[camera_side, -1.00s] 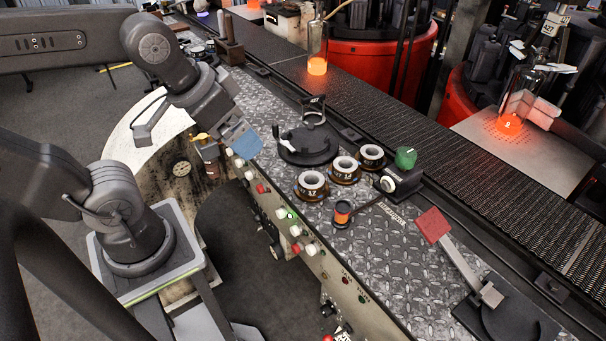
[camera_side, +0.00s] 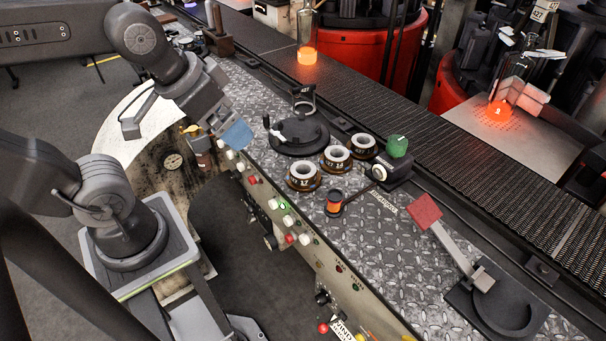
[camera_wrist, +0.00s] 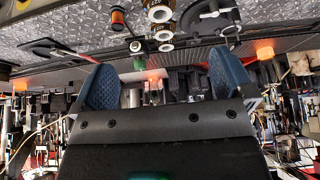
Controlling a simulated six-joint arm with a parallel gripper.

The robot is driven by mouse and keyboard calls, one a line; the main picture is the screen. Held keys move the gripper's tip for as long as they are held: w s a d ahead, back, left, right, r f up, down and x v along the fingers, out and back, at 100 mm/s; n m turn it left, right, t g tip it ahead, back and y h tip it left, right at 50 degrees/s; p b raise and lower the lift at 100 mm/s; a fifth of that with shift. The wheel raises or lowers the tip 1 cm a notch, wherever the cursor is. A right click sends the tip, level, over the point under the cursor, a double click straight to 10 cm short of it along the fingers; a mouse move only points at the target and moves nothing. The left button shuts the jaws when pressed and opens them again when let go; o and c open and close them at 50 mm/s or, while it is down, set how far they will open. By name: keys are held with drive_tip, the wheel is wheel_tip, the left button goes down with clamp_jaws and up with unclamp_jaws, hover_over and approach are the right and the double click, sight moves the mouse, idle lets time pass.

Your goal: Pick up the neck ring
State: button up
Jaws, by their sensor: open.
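Three numbered pale-topped rings with dark and bronze rims, which look like neck rings, sit in a row on the metal deck: a near one (camera_side: 303,175), a middle one (camera_side: 336,158) and a far one (camera_side: 362,145). I cannot tell which one the task means. My gripper (camera_side: 236,134) has blue fingertips and is open and empty, to the left of the rings and apart from them, over the deck's front edge. In the wrist view my gripper (camera_wrist: 165,82) shows two blue fingers spread apart; the rings (camera_wrist: 162,14) show near the top.
A black round fixture (camera_side: 296,138) with a handle stands left of the rings. An orange spool (camera_side: 334,203) and a green knob (camera_side: 397,146) are close by. A red-padded lever (camera_side: 425,211) is at the right. A glowing bottle (camera_side: 307,40) stands on the conveyor behind.

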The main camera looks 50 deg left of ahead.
drive_tip(key=n+g+y, duration=0.1)
drive_tip(key=n+g, duration=0.4)
drive_tip(key=n, duration=0.4)
hover_over(304, 169)
drive_tip(key=s+d, duration=0.2)
wheel_tip(304, 169, down, 14)
drive_tip(key=shift+f, duration=0.1)
drive_tip(key=f, duration=0.3)
drive_tip(key=w+f, duration=0.1)
drive_tip(key=shift+a+f, duration=0.35)
drive_tip(key=shift+f, duration=0.05)
drive_tip(key=shift+r, duration=0.1)
drive_tip(key=c, duration=1)
drive_tip(key=shift+o, duration=0.2)
